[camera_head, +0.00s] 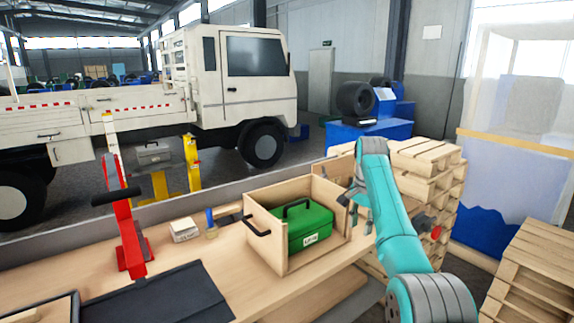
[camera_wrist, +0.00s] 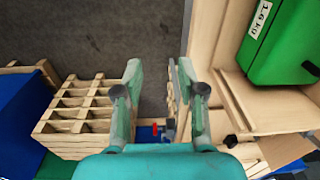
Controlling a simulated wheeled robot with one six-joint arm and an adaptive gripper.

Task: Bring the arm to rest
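My arm (camera_head: 392,215) is teal with grey joints and reaches up from the lower right in the head view. My gripper (camera_head: 361,216) hangs beside the right side of the wooden box (camera_head: 264,250) at the workbench's right end. In the wrist view my gripper (camera_wrist: 159,72) has its two fingers spread apart with nothing between them. The dark floor and the bench side show beyond the fingers.
A green case (camera_head: 310,227) with a black handle sits inside the box; it also shows in the wrist view (camera_wrist: 283,45). Stacked pallets (camera_head: 425,165) stand right of the bench. A red press (camera_head: 130,220) and a dark mat (camera_head: 165,296) are on the bench's left.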

